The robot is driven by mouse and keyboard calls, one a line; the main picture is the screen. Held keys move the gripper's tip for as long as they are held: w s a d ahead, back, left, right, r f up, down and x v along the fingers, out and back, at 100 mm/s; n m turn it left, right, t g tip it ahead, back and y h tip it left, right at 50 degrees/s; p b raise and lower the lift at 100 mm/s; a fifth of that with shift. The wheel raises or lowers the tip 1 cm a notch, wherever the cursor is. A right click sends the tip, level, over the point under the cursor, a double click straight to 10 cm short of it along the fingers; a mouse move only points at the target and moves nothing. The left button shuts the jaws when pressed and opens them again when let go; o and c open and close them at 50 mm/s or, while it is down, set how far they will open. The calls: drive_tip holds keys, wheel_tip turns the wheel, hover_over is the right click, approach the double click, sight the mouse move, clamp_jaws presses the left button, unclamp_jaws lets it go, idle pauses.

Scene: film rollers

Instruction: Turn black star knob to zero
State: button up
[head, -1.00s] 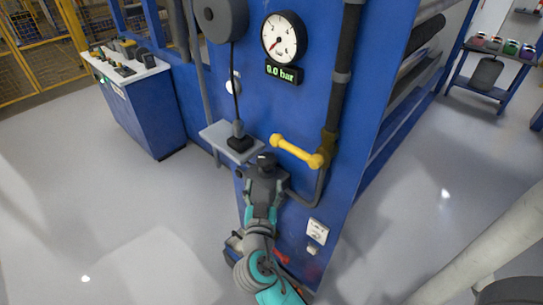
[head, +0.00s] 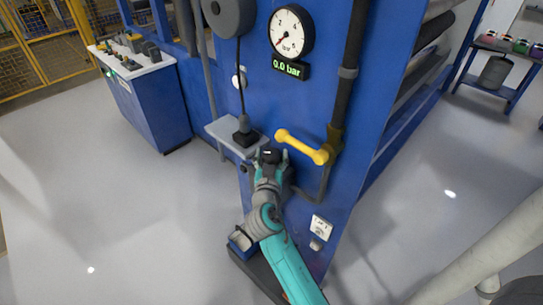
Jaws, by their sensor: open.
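A black knob (head: 269,155) with a small light mark sits on the blue machine panel, below and left of the yellow handle. Its star shape is too small to make out. My gripper (head: 270,162) is open at the knob, with one fingertip on each side of it. I cannot tell whether the fingers touch it. The round white gauge (head: 291,32) above has its red needle at the low end. The display (head: 290,67) under it reads 0.0 bar.
The yellow handle (head: 301,147) stands out close to the right of my gripper. A dark pipe (head: 346,72) runs down the panel. A control desk (head: 145,100) stands at left; open floor lies between.

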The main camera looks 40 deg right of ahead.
drive_tip(key=c, duration=0.9)
drive_tip(key=shift+n+t+y, duration=0.7)
drive_tip(key=shift+t+y, duration=0.1)
drive_tip(key=shift+n+t+y, duration=1.1)
drive_tip(key=shift+y, duration=0.4)
drive_tip(key=shift+n+t+y, duration=0.5)
drive_tip(key=shift+n+y, duration=0.3)
drive_tip(key=shift+y, duration=0.2)
drive_tip(key=shift+n+t+y, duration=0.4)
drive_tip(key=shift+n+y, duration=0.5)
drive_tip(key=shift+y, duration=0.4)
drive_tip(key=shift+n+t+y, duration=0.3)
drive_tip(key=shift+n+y, duration=0.8)
drive_tip(key=shift+y, duration=0.6)
drive_tip(key=shift+n+y, duration=0.6)
drive_tip(key=shift+y, duration=0.4)
